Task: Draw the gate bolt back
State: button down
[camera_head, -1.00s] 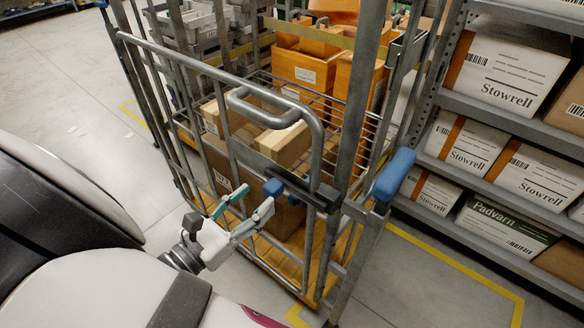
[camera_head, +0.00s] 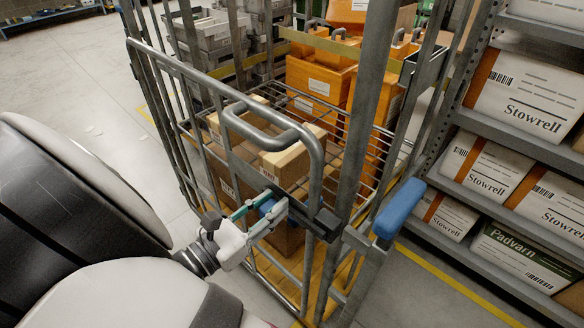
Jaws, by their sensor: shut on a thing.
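The cage trolley's gate (camera_head: 228,95) is a grey tube frame with a handle loop at its top. Its bolt is a dark bar (camera_head: 322,221) running across to the gate post, with a blue knob (camera_head: 266,208) at its left end. My gripper (camera_head: 272,203), with pale and teal fingers, reaches in from the lower left and is shut on the blue knob. The fingers hide much of the knob. The bar's right end lies at the post, and I cannot tell how deep it sits in its keeper.
A blue-capped lever (camera_head: 400,208) stands right of the gate post. Racking with Stowrell cartons (camera_head: 525,100) stands close on the right. Open floor (camera_head: 85,100) lies to the left.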

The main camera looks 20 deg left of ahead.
jog(key=shift+w+a, duration=0.25)
jog(key=shift+a, duration=0.45)
jog(key=shift+w+a, duration=0.3)
jog(key=shift+a, duration=0.4)
jog(key=shift+w+a, duration=0.25)
jog(key=shift+a, duration=0.45)
jog(key=c, duration=1.2)
grip_release()
jog(key=shift+a, duration=0.1)
jog(key=shift+c, duration=0.2)
jog(key=shift+r, duration=0.1)
notch_tip(320, 180, up, 10)
